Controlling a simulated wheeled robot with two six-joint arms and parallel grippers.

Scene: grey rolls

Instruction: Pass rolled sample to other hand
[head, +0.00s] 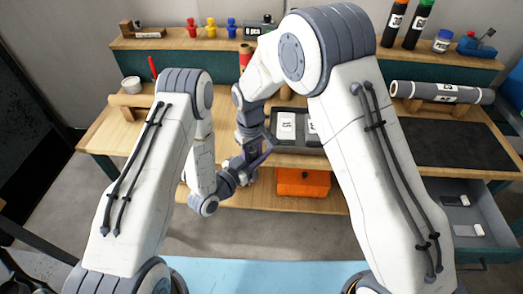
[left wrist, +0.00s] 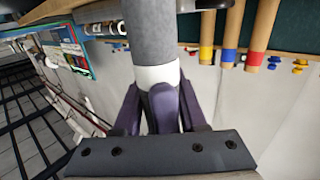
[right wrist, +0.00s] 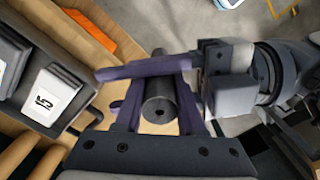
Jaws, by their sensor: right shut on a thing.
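The rolled sample is a grey roll (left wrist: 153,40) with a white band, standing along the left wrist view between purple fingers. In the right wrist view its dark round end (right wrist: 160,108) shows between my right gripper's fingers (right wrist: 158,98), which are shut on it. My left gripper's fingers (left wrist: 160,100) stand on either side of the roll near the white band, and seem open around it. One left finger crosses above the roll's end in the right wrist view. In the head view my left gripper (head: 264,151) and right gripper (head: 252,156) meet closely, and the roll is mostly hidden.
Behind the grippers is a dark tray (head: 272,137) with white-labelled items. An orange bin (head: 303,182) sits below the bench. A larger grey roll (head: 440,92) rests on a stand at the right, behind a dark mat (head: 455,145). An open drawer (head: 475,215) juts out at right.

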